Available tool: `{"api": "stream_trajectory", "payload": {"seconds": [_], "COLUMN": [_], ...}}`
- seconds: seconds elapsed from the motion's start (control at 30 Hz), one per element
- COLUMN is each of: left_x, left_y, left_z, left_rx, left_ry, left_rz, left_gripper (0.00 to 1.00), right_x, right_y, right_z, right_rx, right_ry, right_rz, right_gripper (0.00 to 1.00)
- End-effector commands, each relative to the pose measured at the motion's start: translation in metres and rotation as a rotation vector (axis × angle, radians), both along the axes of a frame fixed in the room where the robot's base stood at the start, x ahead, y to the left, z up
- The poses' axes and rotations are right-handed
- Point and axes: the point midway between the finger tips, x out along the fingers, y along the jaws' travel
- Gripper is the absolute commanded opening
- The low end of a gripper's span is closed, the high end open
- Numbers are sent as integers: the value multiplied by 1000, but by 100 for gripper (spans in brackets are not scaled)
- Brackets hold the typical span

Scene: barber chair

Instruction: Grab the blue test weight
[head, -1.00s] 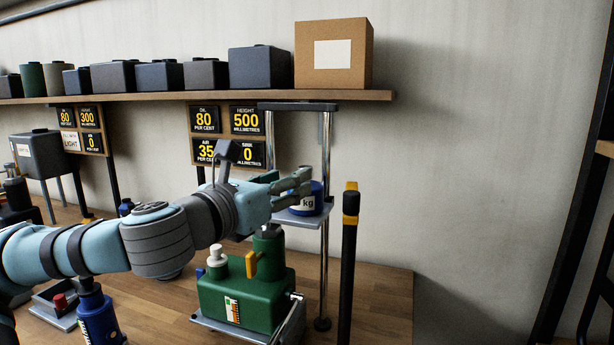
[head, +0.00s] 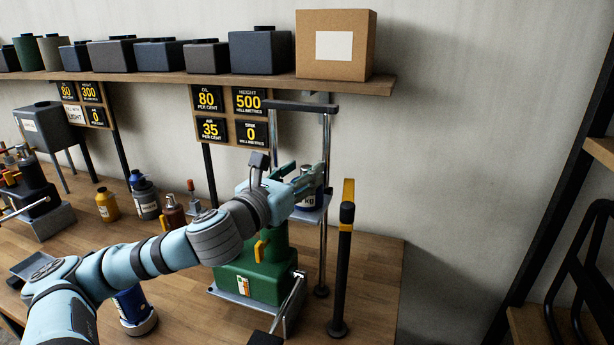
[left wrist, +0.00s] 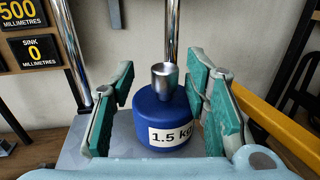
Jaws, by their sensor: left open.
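The blue test weight (left wrist: 166,115) has a white "1.5 kg" label and a silver knob on top. It stands upright on a small grey platform (left wrist: 70,152) between two chrome posts. In the head view the weight (head: 306,201) is partly covered by my left gripper (head: 306,180). In the left wrist view my left gripper (left wrist: 160,110) is open, with its green-padded fingers on either side of the weight. A gap shows on the left; the right finger is close, and I cannot tell whether it touches. My right gripper is not in view.
A green pump unit (head: 250,278) stands below the platform. A black lever with a yellow top (head: 345,250) rises just right of it. A shelf (head: 180,77) with dark boxes and a cardboard box (head: 336,60) runs above. Bottles stand to the left.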

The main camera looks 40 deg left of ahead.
Motion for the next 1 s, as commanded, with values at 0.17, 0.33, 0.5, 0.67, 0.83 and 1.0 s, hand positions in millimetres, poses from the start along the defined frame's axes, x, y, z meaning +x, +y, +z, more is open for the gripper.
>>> {"api": "stream_trajectory", "payload": {"seconds": [0.17, 0.33, 0.5, 0.67, 0.83, 1.0], "left_x": [12, 16, 16, 15, 15, 16], "left_y": [-2, -3, -3, -3, -2, -2], "left_z": [1, -2, -2, -2, -2, -2], "left_rx": [-7, 0, 1, 1, 1, 1], "left_ry": [0, 3, 3, 3, 3, 3], "left_rz": [-7, -10, -10, -9, -9, -9], "left_gripper": [42, 42, 38, 12, 0, 0], "right_x": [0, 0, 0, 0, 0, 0], "right_y": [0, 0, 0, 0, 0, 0], "right_z": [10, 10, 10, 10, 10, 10], "right_rx": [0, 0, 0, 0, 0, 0], "right_ry": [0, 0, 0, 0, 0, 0], "right_rz": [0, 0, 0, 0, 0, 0], "right_gripper": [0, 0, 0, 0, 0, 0]}}
